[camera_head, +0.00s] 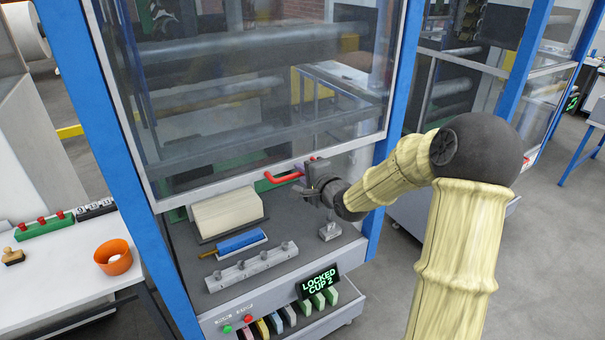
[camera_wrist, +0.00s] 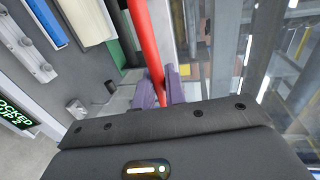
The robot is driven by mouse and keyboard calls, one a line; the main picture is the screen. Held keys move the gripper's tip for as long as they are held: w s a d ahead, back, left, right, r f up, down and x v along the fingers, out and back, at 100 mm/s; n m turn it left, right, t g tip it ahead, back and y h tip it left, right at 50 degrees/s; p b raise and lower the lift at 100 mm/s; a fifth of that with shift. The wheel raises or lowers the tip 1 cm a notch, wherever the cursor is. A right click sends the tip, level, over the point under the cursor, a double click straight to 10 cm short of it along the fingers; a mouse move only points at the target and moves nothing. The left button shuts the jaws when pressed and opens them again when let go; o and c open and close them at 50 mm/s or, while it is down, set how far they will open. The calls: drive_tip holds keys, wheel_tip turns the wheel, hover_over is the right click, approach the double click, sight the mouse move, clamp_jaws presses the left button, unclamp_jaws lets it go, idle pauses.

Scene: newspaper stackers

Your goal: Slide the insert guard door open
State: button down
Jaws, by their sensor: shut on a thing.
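The guard door (camera_head: 230,184) is a large clear panel in a grey frame between blue posts. Its lower edge stands above the machine's grey shelf, with an open gap between them. A red bar handle (camera_head: 280,177) sits at the door's lower edge, right of its middle. My gripper (camera_head: 303,169) is shut on this handle from the right. In the wrist view the red handle (camera_wrist: 146,42) runs down between the purple finger pads (camera_wrist: 161,88).
On the grey shelf (camera_head: 215,283) lie a cream block (camera_head: 226,212), a blue roller-like piece (camera_head: 236,242) and a grey bar with knobs (camera_head: 252,267). A sign (camera_head: 318,283) reads "LOCKED CUP 2". A side table at left holds an orange cup (camera_head: 113,257).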

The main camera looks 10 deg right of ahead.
drive_tip(key=shift+r, duration=0.1)
drive_tip(key=c, duration=1.6)
unclamp_jaws()
drive_tip(key=shift+o, duration=0.2)
drive_tip(key=v, duration=1.7)
drive_tip(key=shift+s, duration=0.25)
drive_tip(key=shift+d+b, duration=0.1)
drive_tip(key=shift+b, duration=0.2)
